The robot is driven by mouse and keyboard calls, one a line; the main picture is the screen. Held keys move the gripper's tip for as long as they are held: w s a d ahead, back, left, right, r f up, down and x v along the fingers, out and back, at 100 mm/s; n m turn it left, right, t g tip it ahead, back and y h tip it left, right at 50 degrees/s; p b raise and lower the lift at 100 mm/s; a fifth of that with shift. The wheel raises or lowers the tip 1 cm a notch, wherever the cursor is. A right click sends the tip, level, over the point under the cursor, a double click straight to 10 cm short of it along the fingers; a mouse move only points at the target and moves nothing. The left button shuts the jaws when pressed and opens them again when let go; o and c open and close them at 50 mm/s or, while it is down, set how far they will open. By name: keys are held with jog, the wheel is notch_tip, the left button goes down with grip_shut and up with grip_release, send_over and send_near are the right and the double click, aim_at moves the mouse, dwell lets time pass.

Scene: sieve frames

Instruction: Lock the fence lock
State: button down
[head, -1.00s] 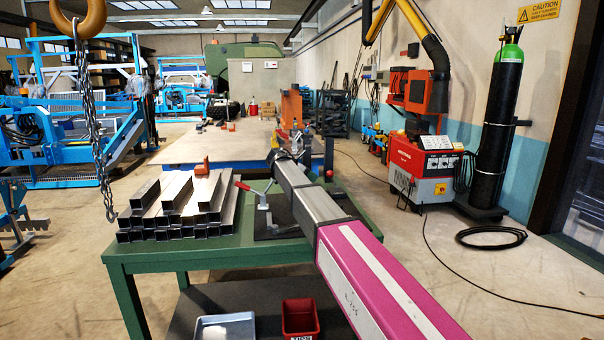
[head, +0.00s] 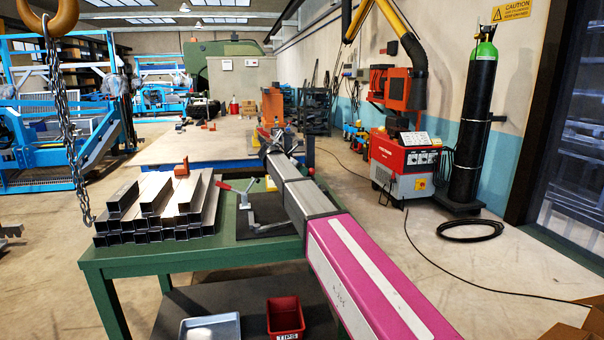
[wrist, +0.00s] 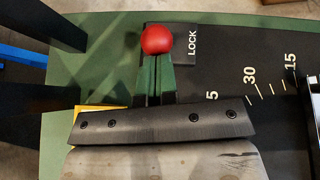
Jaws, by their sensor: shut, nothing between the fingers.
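The fence lock shows in the wrist view as a red ball knob (wrist: 157,40), next to a black plate lettered LOCK (wrist: 192,42). My gripper (wrist: 157,60) appears as two close, green-tinted fingers reaching up from a dark bar with screws. They are shut, with their tips at the lower edge of the red ball. I cannot tell whether they touch it. In the head view my gripper (head: 270,142) is small and dark at the far end of my arm, over the green bench (head: 170,258). My arm hides part of the bench there.
A black plate with a scale (wrist: 270,90) lies right of the knob. In the head view, stacked square tubes (head: 160,205) fill the bench's left, and a red-handled clamp (head: 250,205) stands beside them. A chain (head: 68,130) hangs at the left.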

jog(key=shift+d+r+y, duration=0.25)
jog(key=shift+y, duration=0.15)
jog(key=d+y, duration=0.1)
jog(key=r+y, duration=0.1)
jog(key=d+g, duration=0.1)
jog(key=shift+w+d+r+y, duration=0.3)
jog(key=shift+y, duration=0.1)
jog(key=shift+w+d+r+g+y, duration=0.1)
jog(key=shift+w+d+y, duration=0.1)
jog(key=shift+d+y, duration=0.55)
jog(key=shift+w+d+r+g+y, duration=0.15)
jog(key=shift+d+y, duration=0.25)
jog(key=shift+d, duration=0.6)
jog(key=shift+w+d+r+g+y, duration=0.1)
jog(key=shift+w+d+y, duration=0.1)
jog(key=shift+d+y, duration=0.55)
jog(key=shift+d, duration=0.2)
